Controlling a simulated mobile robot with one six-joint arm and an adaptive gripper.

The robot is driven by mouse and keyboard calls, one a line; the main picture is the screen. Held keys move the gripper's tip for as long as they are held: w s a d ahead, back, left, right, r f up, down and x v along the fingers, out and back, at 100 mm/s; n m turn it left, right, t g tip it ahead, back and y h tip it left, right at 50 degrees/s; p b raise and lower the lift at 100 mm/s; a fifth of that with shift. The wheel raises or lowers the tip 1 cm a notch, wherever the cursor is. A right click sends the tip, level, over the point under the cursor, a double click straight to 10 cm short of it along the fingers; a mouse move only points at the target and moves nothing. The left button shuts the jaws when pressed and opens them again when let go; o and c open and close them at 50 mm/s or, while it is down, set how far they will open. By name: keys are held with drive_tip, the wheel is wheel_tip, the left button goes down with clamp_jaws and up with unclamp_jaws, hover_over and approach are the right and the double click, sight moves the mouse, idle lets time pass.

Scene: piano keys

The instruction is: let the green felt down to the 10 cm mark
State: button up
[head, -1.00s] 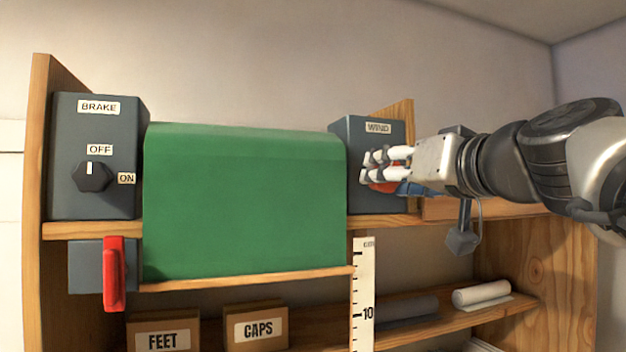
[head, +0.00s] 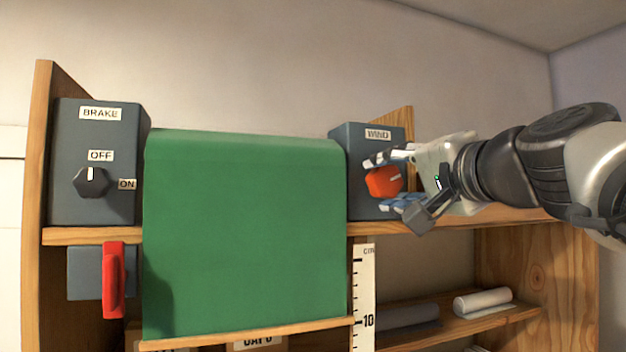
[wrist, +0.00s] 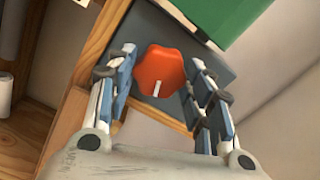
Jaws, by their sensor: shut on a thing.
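The green felt (head: 240,230) hangs from its roll between two grey boxes, with a wooden bar (head: 250,332) along its lower edge. The bar's right end is about level with the 10 mark on the white ruler (head: 363,290). The orange-red WIND knob (head: 384,181) sits on the right grey box (head: 355,150). My gripper (head: 386,186) is shut on this knob, its fingers on opposite sides of it, as the wrist view also shows at the knob (wrist: 160,70). The knob's white pointer line is visible. The black BRAKE knob (head: 91,182) points up to OFF.
A red handle (head: 113,280) sticks out below the brake box (head: 95,135). Cardboard boxes on the shelf below are mostly hidden behind the felt and bar. White rolled material (head: 482,300) lies on the lower right shelf.

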drive_tip(key=shift+r+m, duration=0.1)
drive_tip(key=shift+m, duration=0.5)
drive_tip(key=o, duration=1.1)
